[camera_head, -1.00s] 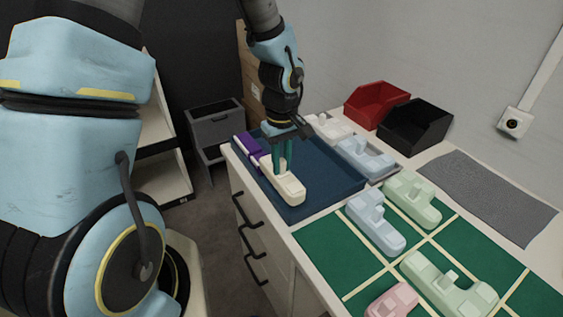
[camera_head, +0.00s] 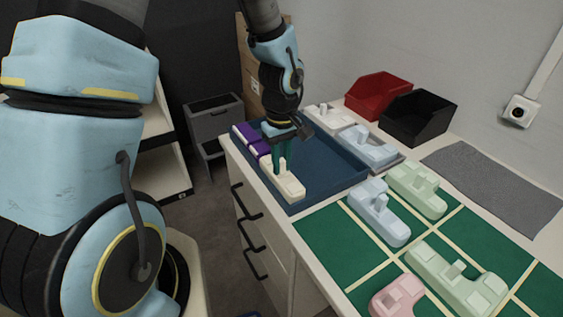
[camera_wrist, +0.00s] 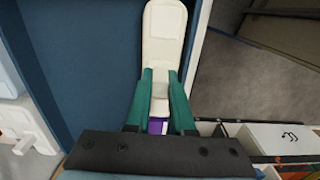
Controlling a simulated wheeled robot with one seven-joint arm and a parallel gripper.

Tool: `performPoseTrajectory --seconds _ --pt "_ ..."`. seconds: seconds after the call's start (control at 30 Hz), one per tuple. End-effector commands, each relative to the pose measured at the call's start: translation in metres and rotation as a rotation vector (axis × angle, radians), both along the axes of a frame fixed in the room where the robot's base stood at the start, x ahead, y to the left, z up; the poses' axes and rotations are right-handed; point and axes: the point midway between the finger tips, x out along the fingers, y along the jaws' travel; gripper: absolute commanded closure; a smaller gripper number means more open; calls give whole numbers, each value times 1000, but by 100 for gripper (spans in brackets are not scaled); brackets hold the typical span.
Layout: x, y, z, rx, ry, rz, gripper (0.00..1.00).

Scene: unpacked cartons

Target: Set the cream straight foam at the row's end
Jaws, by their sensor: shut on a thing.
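The cream straight foam (camera_head: 287,186) is a long pale block with a raised knob. It is at the near left side of the blue tray (camera_head: 325,188), in line with the purple foam pieces (camera_head: 242,136) behind it. My gripper (camera_head: 282,168) points down with its green fingers shut on the knob. In the wrist view the cream foam (camera_wrist: 163,38) runs away from the fingers (camera_wrist: 161,85) along the tray wall, and a bit of purple (camera_wrist: 157,125) shows between them. I cannot tell whether the foam rests on the tray floor or touches the purple.
A green mat (camera_head: 333,235) with cream grid lines holds light blue, green and pink foams. White (camera_head: 330,118) and pale blue (camera_head: 368,147) foams lie beyond the tray. Red (camera_head: 378,95) and black (camera_head: 418,118) bins stand at the back beside a grey cloth (camera_head: 490,185). The tray's middle is clear.

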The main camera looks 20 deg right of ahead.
Motion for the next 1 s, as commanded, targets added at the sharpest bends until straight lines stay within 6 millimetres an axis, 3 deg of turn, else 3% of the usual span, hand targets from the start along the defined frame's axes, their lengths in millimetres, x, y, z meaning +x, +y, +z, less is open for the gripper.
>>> performPoseTrajectory --seconds 0.2,0.23,0.53,0.83,1.0 --pt "0 0 -9 0 0 1 100" --pt "0 0 -9 0 0 1 78" --pt "0 0 -8 0 0 0 44" --pt "0 0 -6 -1 -1 1 44" --pt "1 -1 14 -3 -4 1 44"
